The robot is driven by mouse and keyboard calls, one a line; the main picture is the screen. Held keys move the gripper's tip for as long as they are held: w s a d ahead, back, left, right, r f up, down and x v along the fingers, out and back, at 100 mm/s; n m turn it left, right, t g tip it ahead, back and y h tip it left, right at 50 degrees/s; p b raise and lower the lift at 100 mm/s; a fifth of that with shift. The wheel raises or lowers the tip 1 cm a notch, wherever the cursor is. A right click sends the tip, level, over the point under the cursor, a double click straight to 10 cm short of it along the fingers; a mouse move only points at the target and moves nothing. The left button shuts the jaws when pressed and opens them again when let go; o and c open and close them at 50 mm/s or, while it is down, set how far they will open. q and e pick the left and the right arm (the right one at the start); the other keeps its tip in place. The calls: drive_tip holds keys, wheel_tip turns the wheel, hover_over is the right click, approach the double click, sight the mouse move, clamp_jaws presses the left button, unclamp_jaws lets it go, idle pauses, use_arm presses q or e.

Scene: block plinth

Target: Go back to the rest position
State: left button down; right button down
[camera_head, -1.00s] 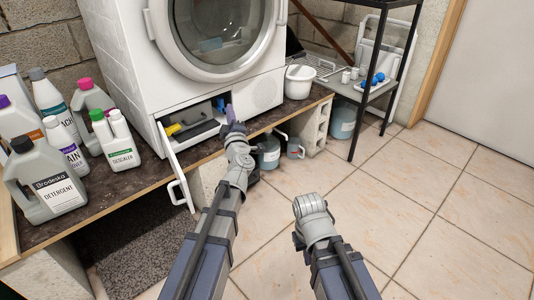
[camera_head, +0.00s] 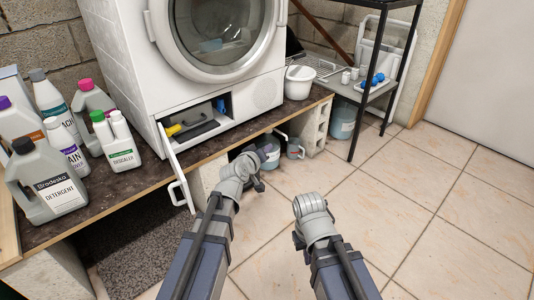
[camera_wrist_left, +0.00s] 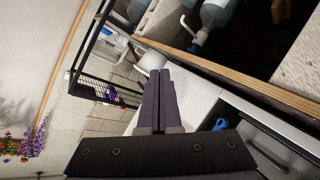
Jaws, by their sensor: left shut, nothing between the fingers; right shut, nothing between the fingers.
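My left gripper (camera_head: 266,153) is shut and empty in the head view, in front of the plinth's front edge and right of the open flap. Its two dark purple fingers (camera_wrist_left: 160,102) lie together in the left wrist view. My right arm reaches in from the bottom of the head view and ends in a rounded grey joint; its gripper does not show.
A white washing machine (camera_head: 145,95) stands on the plinth top (camera_head: 112,188). Its lower flap (camera_head: 177,165) hangs open beside a compartment holding a yellow-handled thing (camera_head: 186,128). Several bottles stand left, including detergent (camera_head: 50,185). A black rack (camera_head: 352,110) stands right. The tiled floor (camera_head: 440,215) is clear.

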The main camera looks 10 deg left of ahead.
use_arm(q)
drive_tip(key=shift+s+d+f+m+g, duration=0.2)
drive_tip(key=shift+s+f+m+g, duration=0.1)
drive_tip(key=shift+s+f, duration=0.25)
drive_tip(key=s+d+r+m+g+p, duration=0.1)
drive_tip(key=s+d+m+g+p, duration=0.5)
drive_tip(key=s+p, duration=0.6)
drive_tip(key=s+a+r+m+g+y+p, duration=0.1)
drive_tip(key=s+r+g+y+p, duration=0.25)
drive_tip(key=s, duration=0.45)
drive_tip(key=s+a+r+m+g+y+p, duration=0.1)
drive_tip(key=s+a+r+g+y+p, duration=0.15)
drive_tip(key=s+g+p, duration=0.4)
wheel_tip(320, 180, up, 37)
drive_tip(key=s+t+p, duration=0.1)
drive_tip(key=t+p, duration=0.1)
drive_tip(key=p, duration=3.3)
drive_tip(key=shift+s+d+t+h, duration=0.15)
drive_tip(key=shift+d+t+h, duration=0.25)
drive_tip(key=shift+d, duration=0.05)
